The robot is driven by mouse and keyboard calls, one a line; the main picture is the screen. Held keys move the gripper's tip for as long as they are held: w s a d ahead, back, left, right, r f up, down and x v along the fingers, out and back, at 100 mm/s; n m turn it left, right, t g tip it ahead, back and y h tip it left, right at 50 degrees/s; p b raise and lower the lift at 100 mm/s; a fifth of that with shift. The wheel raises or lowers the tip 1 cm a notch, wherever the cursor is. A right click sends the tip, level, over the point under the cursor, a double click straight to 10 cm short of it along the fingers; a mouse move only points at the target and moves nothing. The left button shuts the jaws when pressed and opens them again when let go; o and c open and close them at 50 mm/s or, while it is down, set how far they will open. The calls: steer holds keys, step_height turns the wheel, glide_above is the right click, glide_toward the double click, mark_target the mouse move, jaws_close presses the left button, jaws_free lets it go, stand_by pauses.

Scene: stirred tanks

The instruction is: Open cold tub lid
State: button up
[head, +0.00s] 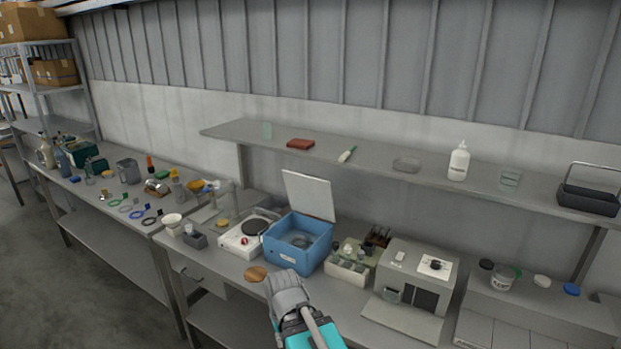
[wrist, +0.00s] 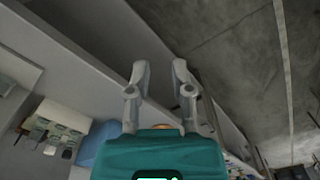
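The cold tub (head: 290,254) is a blue box on the bench in the head view. Its pale lid (head: 309,196) stands raised at the back edge, so the tub is open and a round grey shape shows inside. My gripper (head: 284,284) is in front of the tub, low and near the bench's front edge, apart from the lid. In the wrist view the fingers of my gripper (wrist: 160,70) are spread with nothing between them. A blue part of the tub (wrist: 97,142) shows at the left there.
A white hot plate (head: 245,236) stands left of the tub. A white rack of bottles (head: 347,272) and a grey instrument (head: 412,290) stand to its right. A shelf (head: 385,168) runs above the bench. A round brown mat (head: 255,274) lies at the front.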

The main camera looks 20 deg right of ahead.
steer(key=shift+d, duration=0.4)
